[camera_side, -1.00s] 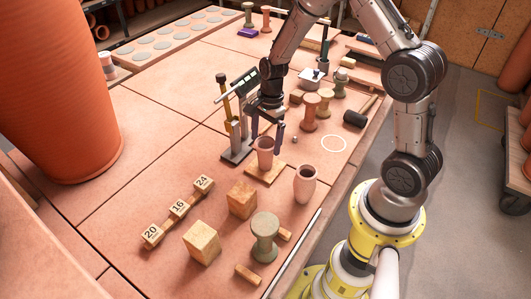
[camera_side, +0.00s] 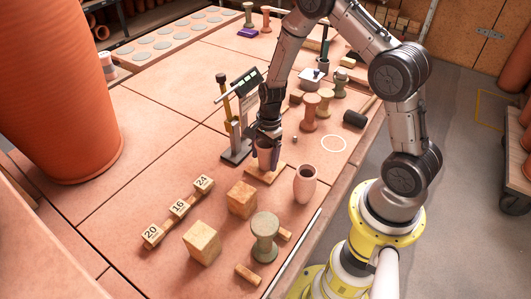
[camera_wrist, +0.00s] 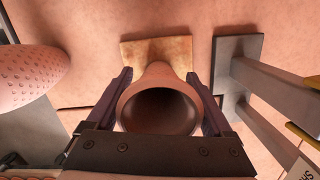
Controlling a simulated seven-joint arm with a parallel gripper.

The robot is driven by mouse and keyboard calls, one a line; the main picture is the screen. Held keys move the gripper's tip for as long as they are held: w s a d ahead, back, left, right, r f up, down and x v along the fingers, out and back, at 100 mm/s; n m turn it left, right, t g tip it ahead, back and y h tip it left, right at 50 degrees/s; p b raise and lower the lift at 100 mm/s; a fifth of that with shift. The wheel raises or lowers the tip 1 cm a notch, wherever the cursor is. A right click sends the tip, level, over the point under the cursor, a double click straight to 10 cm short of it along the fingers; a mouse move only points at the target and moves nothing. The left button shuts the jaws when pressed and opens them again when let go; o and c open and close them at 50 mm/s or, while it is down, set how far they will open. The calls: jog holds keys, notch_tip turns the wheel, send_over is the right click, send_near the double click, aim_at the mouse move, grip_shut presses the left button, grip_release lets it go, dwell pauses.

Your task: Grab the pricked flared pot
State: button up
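A flared pot (camera_side: 266,158), wide at the mouth and narrow at the base, stands upright on a small wooden board (camera_side: 262,174). In the wrist view I look down into its dark mouth (camera_wrist: 160,108). My gripper (camera_side: 268,141) is lowered over this pot. Its two fingers (camera_wrist: 159,74) stand on either side of it, with gaps showing near the fingertips, so it looks open. No prick marks can be made out on this pot.
A measuring stand (camera_side: 236,150) is close to the left of my gripper and also shows in the wrist view (camera_wrist: 232,75). Wooden blocks (camera_side: 242,199), a green spool (camera_side: 265,235) and numbered blocks (camera_side: 180,208) lie in front. A mallet (camera_side: 356,118) lies behind right.

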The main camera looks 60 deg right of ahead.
jog(key=c, duration=1.2)
